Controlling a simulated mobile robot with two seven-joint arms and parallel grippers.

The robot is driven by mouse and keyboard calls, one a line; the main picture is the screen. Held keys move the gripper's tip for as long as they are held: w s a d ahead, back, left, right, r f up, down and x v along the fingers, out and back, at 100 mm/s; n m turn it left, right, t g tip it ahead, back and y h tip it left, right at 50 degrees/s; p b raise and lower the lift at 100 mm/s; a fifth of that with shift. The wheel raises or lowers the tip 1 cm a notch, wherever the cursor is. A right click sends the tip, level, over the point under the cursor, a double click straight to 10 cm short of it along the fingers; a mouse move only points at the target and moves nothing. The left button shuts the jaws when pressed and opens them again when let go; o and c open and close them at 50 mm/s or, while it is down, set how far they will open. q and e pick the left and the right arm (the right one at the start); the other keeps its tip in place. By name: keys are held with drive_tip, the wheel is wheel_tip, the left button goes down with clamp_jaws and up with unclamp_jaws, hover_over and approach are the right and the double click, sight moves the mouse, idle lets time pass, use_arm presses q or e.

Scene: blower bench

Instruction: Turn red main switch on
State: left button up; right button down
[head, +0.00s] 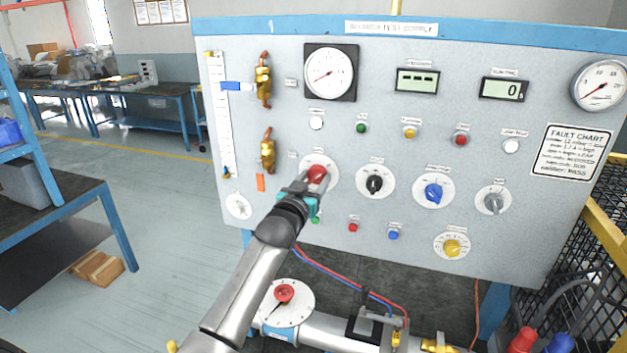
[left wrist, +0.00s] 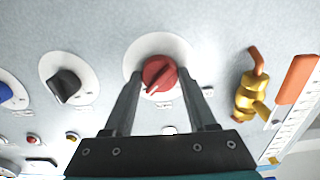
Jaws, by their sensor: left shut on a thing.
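The red main switch (head: 317,174) is a red rotary knob on a white round plate, in the left part of the grey panel (head: 400,130). It also shows in the left wrist view (left wrist: 160,73), where its pale pointer mark slants to the lower left. My left gripper (head: 304,187) reaches up to the panel and is shut on the red knob, with one finger on each side in the left wrist view (left wrist: 162,90). The gripper hides part of the knob's plate in the head view. My right gripper is not in view.
Right of the red knob are a black knob (head: 374,184), a blue knob (head: 433,192) and a grey knob (head: 493,203). Brass valves (head: 267,150) are to its left. Below stands a pipe with a red-handled dial (head: 285,293). Yellow fencing (head: 605,225) borders the right.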

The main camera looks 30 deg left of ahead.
use_arm(q)
drive_tip(key=o, duration=1.4)
drive_tip(key=shift+c, duration=0.2)
drive_tip(key=b+v, duration=0.1)
drive_tip(key=v, duration=1.4)
drive_tip(key=shift+s+b, duration=0.2)
drive_tip(key=shift+b, duration=0.15)
